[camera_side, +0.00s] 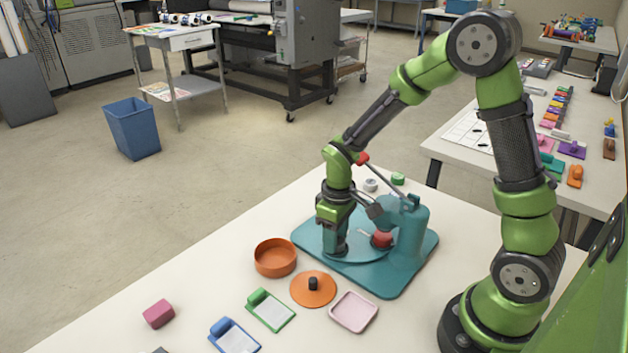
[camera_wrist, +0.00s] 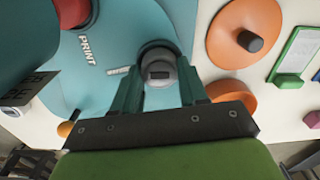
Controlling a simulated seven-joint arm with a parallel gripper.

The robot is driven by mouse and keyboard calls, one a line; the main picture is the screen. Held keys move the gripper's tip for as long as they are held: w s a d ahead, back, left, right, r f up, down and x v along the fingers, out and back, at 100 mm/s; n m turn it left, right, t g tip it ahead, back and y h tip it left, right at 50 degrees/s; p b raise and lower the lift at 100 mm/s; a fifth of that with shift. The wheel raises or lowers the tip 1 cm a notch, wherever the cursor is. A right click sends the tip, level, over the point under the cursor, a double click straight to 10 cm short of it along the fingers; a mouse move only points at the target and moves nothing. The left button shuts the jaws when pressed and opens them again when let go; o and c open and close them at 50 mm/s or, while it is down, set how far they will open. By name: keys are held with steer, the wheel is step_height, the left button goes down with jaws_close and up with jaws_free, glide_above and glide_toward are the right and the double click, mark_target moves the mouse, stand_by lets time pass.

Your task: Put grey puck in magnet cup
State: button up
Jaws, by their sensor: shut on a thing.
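The grey puck (camera_wrist: 157,74), round with a dark rectangular mark on top, is between my fingers in the wrist view. My gripper (camera_wrist: 160,83) is shut on it, and points down over the teal press base in the side view (camera_side: 335,250). A round dark-rimmed teal cup (camera_wrist: 157,46), which looks like the magnet cup, shows on the base just beyond the puck. The puck overlaps the cup's near side in the picture. I cannot tell whether it is inside the cup or above it. In the side view my fingers hide both.
The teal press (camera_side: 410,232) with its lever and red knob (camera_side: 382,239) stands right of my gripper. An orange dish (camera_side: 275,258), orange disc (camera_side: 313,289), pink tray (camera_side: 353,311) and green-framed card (camera_side: 270,310) lie in front. The table's left part is mostly clear.

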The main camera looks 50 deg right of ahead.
steer(key=shift+f, duration=0.1)
steer(key=o, duration=1)
steer(key=shift+o, duration=0.2)
step_height(320, 180, up, 11)
steer(key=s+a+r+m+t+y, duration=0.1)
steer(key=s+a+r+m+t, duration=0.1)
steer(key=s+r, duration=0.3)
steer(key=s+a+r+m+t, duration=0.2)
steer(key=s+r+m+t, duration=0.1)
steer(key=s+r+t, duration=0.2)
steer(key=shift+s+r+m+y, duration=0.35)
steer(key=shift+s+m+y, duration=0.05)
steer(key=shift+s, duration=0.2)
